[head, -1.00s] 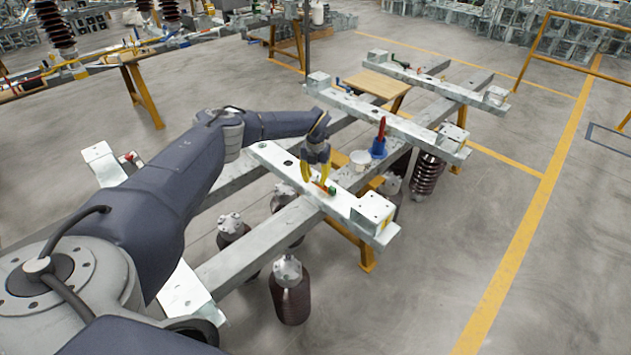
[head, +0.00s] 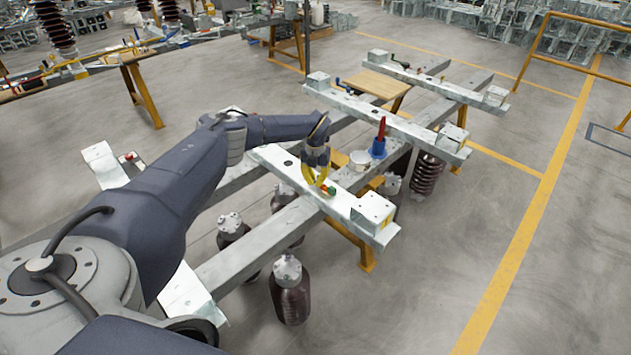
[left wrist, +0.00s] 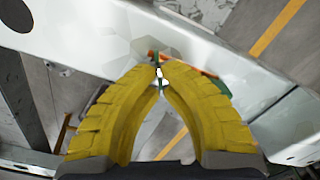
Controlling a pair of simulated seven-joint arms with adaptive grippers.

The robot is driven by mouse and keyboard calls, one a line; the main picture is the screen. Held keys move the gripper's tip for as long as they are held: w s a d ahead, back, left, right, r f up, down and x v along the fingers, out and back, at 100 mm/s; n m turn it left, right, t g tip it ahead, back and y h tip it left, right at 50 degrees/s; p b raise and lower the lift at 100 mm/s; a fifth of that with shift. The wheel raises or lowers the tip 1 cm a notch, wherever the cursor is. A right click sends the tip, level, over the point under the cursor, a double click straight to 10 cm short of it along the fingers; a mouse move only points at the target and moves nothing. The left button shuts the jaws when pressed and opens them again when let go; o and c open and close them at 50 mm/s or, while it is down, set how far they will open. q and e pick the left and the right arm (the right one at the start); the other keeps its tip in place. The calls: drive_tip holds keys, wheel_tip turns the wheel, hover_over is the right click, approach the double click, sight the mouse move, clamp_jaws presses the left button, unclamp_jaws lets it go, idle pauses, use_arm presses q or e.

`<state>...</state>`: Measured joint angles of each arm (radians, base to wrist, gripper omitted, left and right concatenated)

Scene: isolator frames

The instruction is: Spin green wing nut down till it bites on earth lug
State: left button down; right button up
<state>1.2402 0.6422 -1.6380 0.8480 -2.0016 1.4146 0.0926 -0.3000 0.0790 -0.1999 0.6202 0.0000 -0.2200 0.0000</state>
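My left gripper (head: 322,184) has yellow fingers and points down at the top of the nearest pale crossbeam. In the left wrist view its fingertips (left wrist: 159,70) come together around a small light metal piece. Green parts of the wing nut (left wrist: 163,88) show just at the tips, so it appears gripped. An orange-red piece (left wrist: 152,55) lies beside them. In the head view the green wing nut (head: 331,190) is a small patch beside the fingers. The earth lug cannot be told apart clearly, and the nut's seating is hidden. My right gripper is out of view.
The near crossbeam (head: 350,205) carries a block (head: 373,208) at its right end. A white cup (head: 359,159) and a blue holder with a red handle (head: 378,148) stand behind. Brown insulators (head: 291,295) hang below. Open floor lies to the right.

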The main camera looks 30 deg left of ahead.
use_arm(q)
drive_tip(key=shift+f, duration=0.1)
drive_tip(key=m, duration=0.4)
drive_tip(key=shift+s+a, duration=0.1)
drive_tip(key=shift+a, duration=0.1)
drive_tip(key=m, duration=0.3)
drive_tip(key=shift+a+m, duration=0.2)
drive_tip(key=shift+m, duration=0.1)
drive_tip(key=m, duration=0.6)
drive_tip(key=shift+w+a+f, duration=0.1)
drive_tip(key=shift+w+a, duration=0.1)
drive_tip(key=shift+a, duration=0.1)
drive_tip(key=shift+m, duration=0.4)
drive_tip(key=c, duration=1.6)
unclamp_jaws()
drive_tip(key=shift+w, duration=0.1)
